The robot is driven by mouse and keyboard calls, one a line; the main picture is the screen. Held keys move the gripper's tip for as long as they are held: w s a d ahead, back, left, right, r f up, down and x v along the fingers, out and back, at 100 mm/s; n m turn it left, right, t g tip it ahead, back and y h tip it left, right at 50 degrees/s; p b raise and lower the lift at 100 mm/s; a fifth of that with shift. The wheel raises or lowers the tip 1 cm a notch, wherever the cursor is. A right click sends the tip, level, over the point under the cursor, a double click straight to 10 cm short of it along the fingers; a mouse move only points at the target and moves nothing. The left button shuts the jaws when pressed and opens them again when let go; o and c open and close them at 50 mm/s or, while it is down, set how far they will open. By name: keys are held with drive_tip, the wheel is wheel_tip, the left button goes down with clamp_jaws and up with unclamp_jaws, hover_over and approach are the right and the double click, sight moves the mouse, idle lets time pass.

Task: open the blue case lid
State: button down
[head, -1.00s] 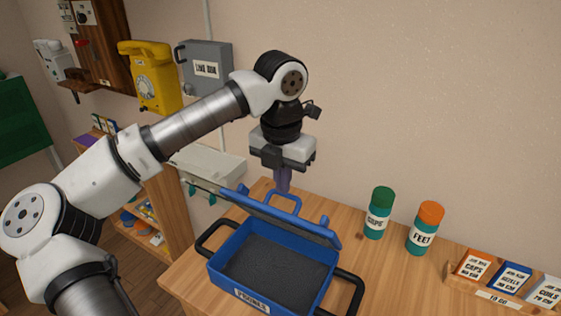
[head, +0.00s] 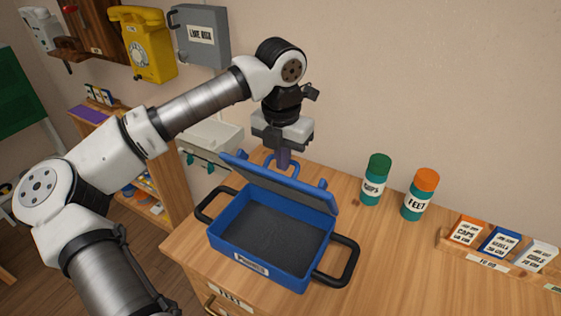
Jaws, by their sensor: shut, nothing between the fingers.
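The blue case (head: 268,262) sits on the wooden bench top with its grey-lined inside showing. Its lid (head: 278,184) is raised and tilted back toward the wall. The blue lid handle (head: 272,160) shows behind the lid's upper edge. My gripper (head: 284,160) points down behind the lid, close to that handle. Its fingers are together, with nothing seen between them, and their tips are partly hidden. I cannot tell whether they touch the lid.
Black side handles (head: 337,262) stick out from the case. Green-capped (head: 376,180) and orange-capped (head: 421,195) jars stand to the right. A rack of small boxes (head: 498,246) is at the far right. The front right bench top is clear.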

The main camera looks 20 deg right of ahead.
drive_tip(key=w+d+b, duration=0.1)
drive_tip(key=w+d, duration=0.6)
drive_tip(key=shift+w+d+b, duration=0.25)
drive_tip(key=shift+b, duration=0.05)
drive_tip(key=shift+r, duration=0.1)
idle(0.5)
